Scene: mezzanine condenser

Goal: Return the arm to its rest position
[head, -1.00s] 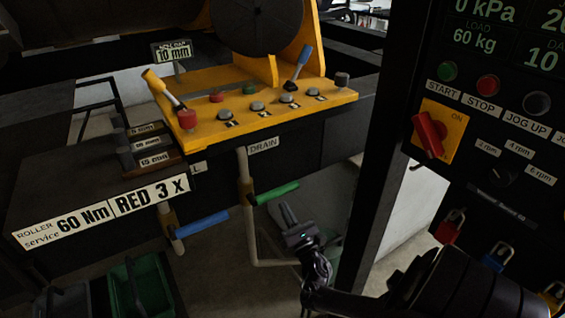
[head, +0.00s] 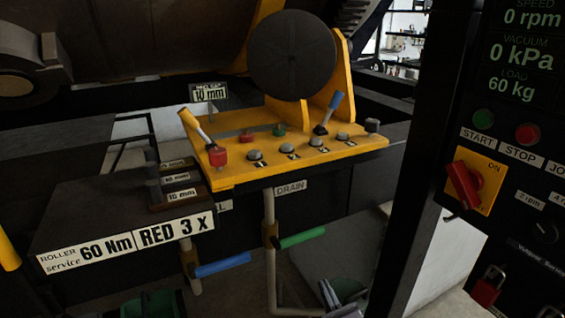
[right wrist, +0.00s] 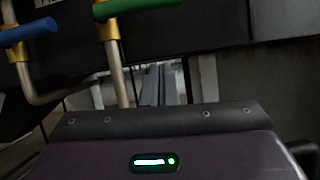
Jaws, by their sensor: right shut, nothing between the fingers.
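The rest of my right arm is out of the head view. My left gripper is not in view.
The blue handle (head: 222,265) and green handle (head: 301,238) stick out on pipes below the yellow control panel (head: 240,172). A dark post (head: 405,190) stands at right, before the display cabinet with a red switch (head: 463,184). A green bin (head: 160,303) sits at lower left.

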